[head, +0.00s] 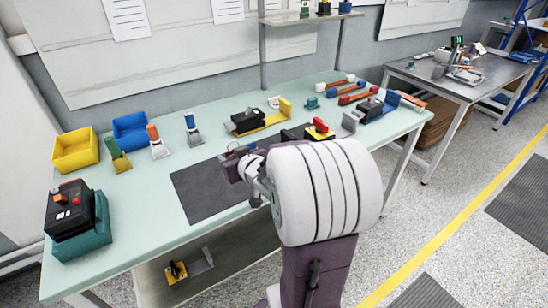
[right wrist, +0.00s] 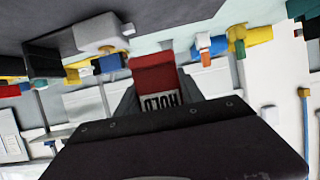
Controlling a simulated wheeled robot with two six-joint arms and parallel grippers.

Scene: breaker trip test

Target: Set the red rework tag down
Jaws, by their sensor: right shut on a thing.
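The red tag (right wrist: 155,75) has a white label reading HOLD and shows in the middle of the right wrist view. My right gripper (right wrist: 158,98) is shut on it, a grey finger on each side. In the head view my right gripper (head: 241,168) is over the right part of the dark mat (head: 205,193), partly hidden by my own arm. I cannot make out the tag clearly there. The gap between tag and table cannot be told. My left gripper is in neither view.
A black unit with a red and yellow top (head: 319,128) stands just behind my right arm. Yellow (head: 75,152) and blue (head: 130,132) bins stand at the back left. A black box in a teal holder (head: 80,243) is front left. The mat's left part is clear.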

